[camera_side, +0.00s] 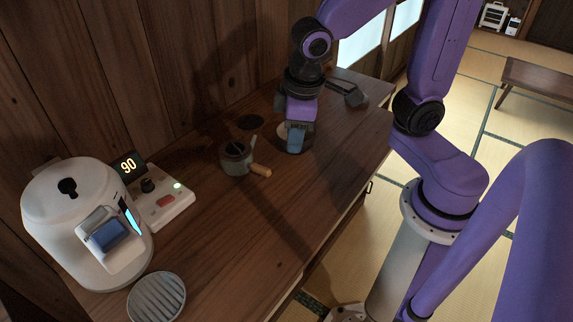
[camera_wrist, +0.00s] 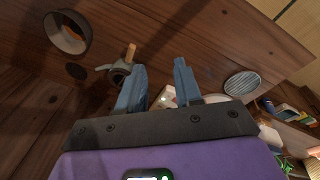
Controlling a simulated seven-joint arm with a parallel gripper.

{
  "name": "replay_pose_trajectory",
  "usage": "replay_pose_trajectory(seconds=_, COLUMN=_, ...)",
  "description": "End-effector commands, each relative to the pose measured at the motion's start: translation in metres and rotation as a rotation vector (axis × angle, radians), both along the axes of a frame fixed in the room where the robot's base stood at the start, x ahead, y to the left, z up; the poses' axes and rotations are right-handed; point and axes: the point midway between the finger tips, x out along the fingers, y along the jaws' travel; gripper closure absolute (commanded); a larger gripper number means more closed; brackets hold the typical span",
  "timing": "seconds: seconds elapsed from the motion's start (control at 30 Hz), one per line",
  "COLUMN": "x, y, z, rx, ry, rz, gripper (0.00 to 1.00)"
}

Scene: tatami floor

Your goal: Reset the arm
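My gripper (camera_side: 295,143) hangs over the wooden counter, pointing down, with blue fingers below my purple wrist. In the wrist view my gripper (camera_wrist: 160,76) has its two blue fingers apart, with nothing held between them. In the side view the fingers overlap a pale round bowl (camera_side: 282,131) and hide part of it. The wrist view shows the bowl (camera_wrist: 54,34) off to the upper left, clear of the fingers. I cannot tell the exact height of the fingertips above the counter.
A small pot with a wooden handle (camera_side: 236,160) stands left of my gripper. A dark disc (camera_side: 251,122) lies behind it. A white machine (camera_side: 62,220), a control box reading 90 (camera_side: 163,207) and a ribbed round plate (camera_side: 157,299) are at the left. The counter's (camera_side: 285,215) front middle is clear.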

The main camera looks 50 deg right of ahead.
Motion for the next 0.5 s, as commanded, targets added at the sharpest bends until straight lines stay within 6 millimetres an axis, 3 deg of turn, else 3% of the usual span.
replay_pose_trajectory(seconds=0.3, x=-0.085, y=-0.022, z=-0.001, rx=0.022, ry=0.099, rz=0.315, gripper=0.66)
replay_pose_trajectory(seconds=0.5, x=-0.121, y=-0.032, z=-0.003, rx=0.032, ry=0.14, rz=0.45, gripper=0.66)
